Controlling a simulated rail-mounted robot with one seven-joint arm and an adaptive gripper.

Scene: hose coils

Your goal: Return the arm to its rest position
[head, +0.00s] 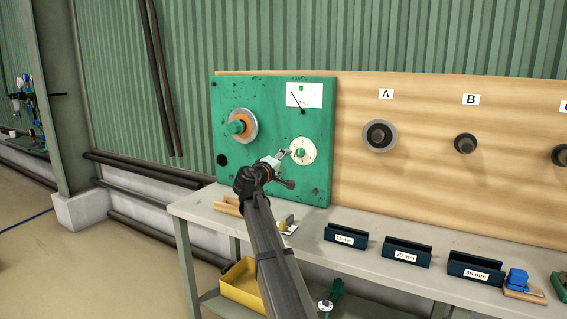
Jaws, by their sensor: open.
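My single dark arm reaches up from the bottom of the head view over the workbench. No object shows between the fingers. The wrist hides part of the panel's lower area.
The grey bench (385,273) holds labelled dark blue trays (407,256) and small tools. A wooden board (420,170) with pegs stands behind it. A yellow bin (242,287) sits below, near my arm. Open floor (40,240) lies at the left.

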